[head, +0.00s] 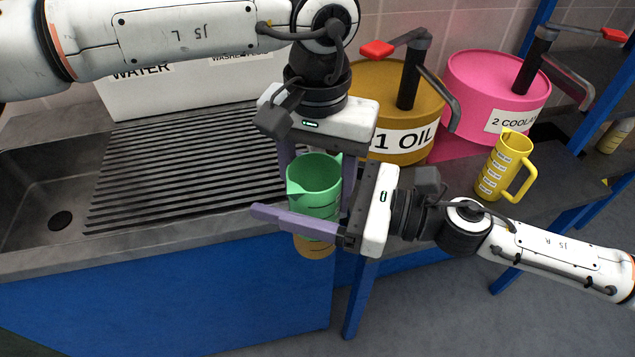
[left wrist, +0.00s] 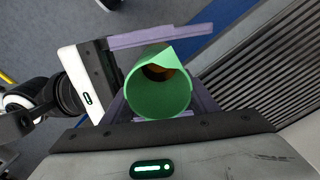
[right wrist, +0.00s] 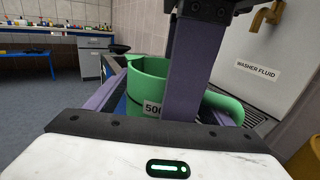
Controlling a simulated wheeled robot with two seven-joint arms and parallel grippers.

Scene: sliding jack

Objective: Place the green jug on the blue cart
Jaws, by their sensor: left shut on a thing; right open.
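The green jug (head: 314,178) is held upright in front of the counter, with orange-brown showing at its lower end. It also shows from above in the left wrist view (left wrist: 158,98), with orange-brown inside, and in the right wrist view (right wrist: 148,82). My left gripper (head: 312,165) comes down from above and is shut on the green jug. My right gripper (head: 300,215) reaches in from the right, open, with one finger in front of the jug and the jug between its fingers. The blue cart cannot be made out for certain.
A yellow jug (head: 503,165) stands on the counter at the right. An oil drum (head: 395,100) and a pink coolant drum (head: 490,85) with taps stand behind. A sink (head: 50,190) and ribbed drainboard (head: 180,165) lie at the left. A blue table (right wrist: 40,54) stands far off.

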